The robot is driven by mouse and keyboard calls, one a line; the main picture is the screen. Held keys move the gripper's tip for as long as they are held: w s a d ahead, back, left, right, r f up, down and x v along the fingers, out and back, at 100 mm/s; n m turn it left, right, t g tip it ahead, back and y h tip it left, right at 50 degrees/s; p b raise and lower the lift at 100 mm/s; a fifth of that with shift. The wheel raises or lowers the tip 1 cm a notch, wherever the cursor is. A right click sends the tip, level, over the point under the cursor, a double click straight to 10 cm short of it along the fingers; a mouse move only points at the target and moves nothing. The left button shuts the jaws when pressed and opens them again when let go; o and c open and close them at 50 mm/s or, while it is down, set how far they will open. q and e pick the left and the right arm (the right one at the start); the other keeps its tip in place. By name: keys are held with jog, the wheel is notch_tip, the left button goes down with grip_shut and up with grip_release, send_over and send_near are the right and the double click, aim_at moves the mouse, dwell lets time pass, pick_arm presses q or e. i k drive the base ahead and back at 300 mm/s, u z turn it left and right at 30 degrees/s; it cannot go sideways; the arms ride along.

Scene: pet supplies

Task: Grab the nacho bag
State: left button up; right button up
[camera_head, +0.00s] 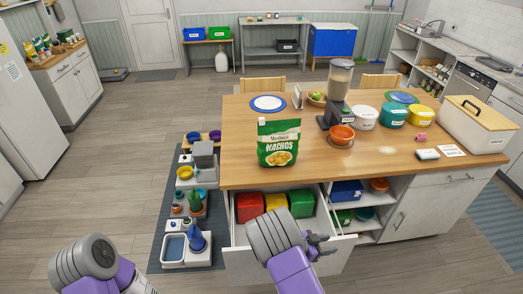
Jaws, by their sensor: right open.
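The nacho bag (279,143) is a green and white packet with a picture of chips. It stands upright near the left front edge of the wooden-topped island (236,172). My right gripper (325,243) is open and empty. It appears in front of the island, below the bag in the picture and a little right of it, apart from the bag. My left arm shows at the lower left, but its gripper is not in view.
An open drawer (236,236) with red, yellow and green containers juts out below the bag. The counter directly left of the bag is clear.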

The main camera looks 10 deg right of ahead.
aim_at(278, 142)
jog(key=u, duration=0.9)
jog(key=i, duration=1.9)
jog(key=z, duration=1)
jog(key=i, duration=0.3)
jog(key=z, duration=0.2)
